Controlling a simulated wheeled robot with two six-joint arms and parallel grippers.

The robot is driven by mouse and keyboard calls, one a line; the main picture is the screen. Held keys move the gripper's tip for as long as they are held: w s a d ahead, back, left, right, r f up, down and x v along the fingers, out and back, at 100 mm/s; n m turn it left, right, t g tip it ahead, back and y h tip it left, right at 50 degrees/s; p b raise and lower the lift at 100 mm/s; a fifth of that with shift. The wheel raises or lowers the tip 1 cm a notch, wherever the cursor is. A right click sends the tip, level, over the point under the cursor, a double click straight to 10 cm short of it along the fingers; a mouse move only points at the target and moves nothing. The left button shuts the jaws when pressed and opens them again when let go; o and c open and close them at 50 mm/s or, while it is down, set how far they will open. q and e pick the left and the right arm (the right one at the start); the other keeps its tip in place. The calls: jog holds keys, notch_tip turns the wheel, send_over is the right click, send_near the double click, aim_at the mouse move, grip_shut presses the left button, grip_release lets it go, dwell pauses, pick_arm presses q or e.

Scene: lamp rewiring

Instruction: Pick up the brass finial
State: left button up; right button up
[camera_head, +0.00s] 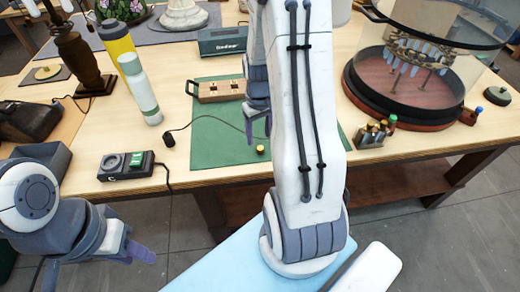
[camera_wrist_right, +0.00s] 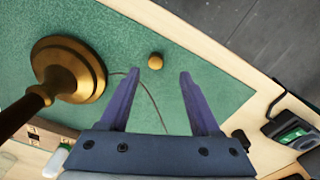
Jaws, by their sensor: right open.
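The brass finial (camera_head: 261,149) is a small gold knob on the green mat (camera_head: 212,148), close to its front edge. It also shows in the right wrist view (camera_wrist_right: 156,60), just beyond my right fingertips and nearer the left one. My right gripper (camera_wrist_right: 170,75) is open and empty, with mat visible between its fingers. In the head view my right arm hides much of this gripper (camera_head: 259,134). My left gripper (camera_head: 138,252) is low at the left, off the table's front edge; its jaw opening is not clear.
A brass lamp base (camera_wrist_right: 68,70) stands on the mat left of my right fingers in the wrist view. A thin dark cord runs over the mat. A black box with a green display (camera_head: 127,165) and a small bottle rack (camera_head: 374,133) are near the front edge.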

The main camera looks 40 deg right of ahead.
aim_at(260, 148)
jog(key=shift+w+d+f+p, duration=0.1)
jog(key=shift+f+p, duration=0.1)
jog(key=shift+f, duration=0.85)
jog(key=shift+d+f+p, duration=0.15)
jog(key=shift+f, duration=0.95)
jog(key=shift+w+d+f+p, duration=0.1)
jog(key=shift+f+p, duration=0.1)
jog(key=shift+f, duration=0.85)
grip_shut()
